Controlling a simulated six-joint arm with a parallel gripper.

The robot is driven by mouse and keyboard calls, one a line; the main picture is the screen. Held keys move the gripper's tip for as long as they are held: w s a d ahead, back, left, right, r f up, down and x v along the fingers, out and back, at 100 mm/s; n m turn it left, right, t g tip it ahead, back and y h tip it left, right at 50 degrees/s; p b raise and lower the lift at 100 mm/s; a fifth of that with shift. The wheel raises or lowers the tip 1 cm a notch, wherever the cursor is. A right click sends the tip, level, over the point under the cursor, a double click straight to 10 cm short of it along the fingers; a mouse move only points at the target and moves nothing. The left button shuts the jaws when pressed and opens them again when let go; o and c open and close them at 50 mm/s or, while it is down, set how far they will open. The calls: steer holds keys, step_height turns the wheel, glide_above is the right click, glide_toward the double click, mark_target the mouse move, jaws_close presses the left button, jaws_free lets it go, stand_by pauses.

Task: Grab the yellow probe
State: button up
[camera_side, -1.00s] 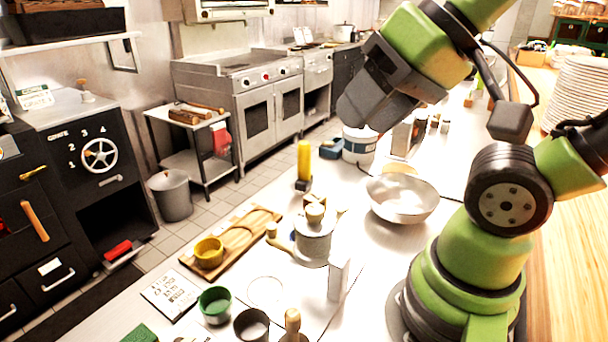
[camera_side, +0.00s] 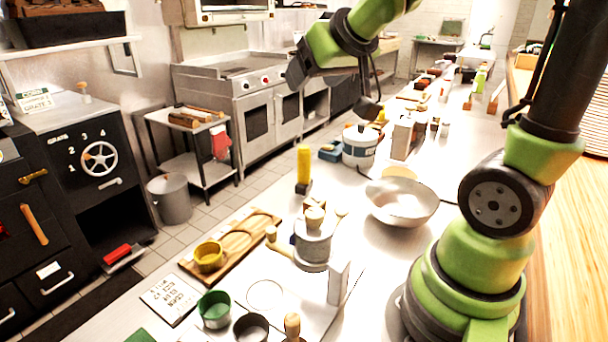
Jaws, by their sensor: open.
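The yellow probe (camera_side: 304,165) stands upright on the counter, its lower end in a small dark base. It is near the counter's far left edge, left of the steel bowl. My gripper (camera_side: 297,76), dark grey at the end of the green arm, is in the air well above the probe in the picture. It is open, with nothing seen in it, and clear of the probe. Its fingers are small and hard to make out against the stove.
A steel bowl (camera_side: 400,204), a white tub (camera_side: 360,150) and a blue item (camera_side: 330,152) stand near the probe. A grey pot (camera_side: 313,245) stands in front, beside a wooden board (camera_side: 240,240) with a yellow cup (camera_side: 209,256). Bottles and boxes stand farther back.

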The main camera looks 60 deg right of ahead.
steer(key=w+d+f+n+t+h, duration=0.1)
steer(key=w+d+f, duration=0.2)
steer(key=w+d, duration=0.25)
steer(key=n+t+y, duration=0.2)
steer(key=n, duration=0.1)
glide_above(309, 166)
step_height(309, 166, down, 10)
steer(key=f, duration=0.2)
steer(key=s+f+y, duration=0.1)
steer(key=f, duration=0.2)
steer(key=f+t+y, duration=0.1)
steer(key=f, duration=0.1)
steer(key=shift+s+d+f, duration=0.15)
steer(key=shift+f, duration=0.2)
steer(key=f, duration=0.4)
steer(key=shift+w+f, duration=0.2)
steer(key=shift+f, duration=0.05)
steer(key=shift+w+f+n, duration=0.1)
steer(key=shift+w+n, duration=0.2)
steer(key=shift+w, duration=0.35)
steer(key=shift+w+f, duration=0.25)
steer(key=shift+w, duration=0.35)
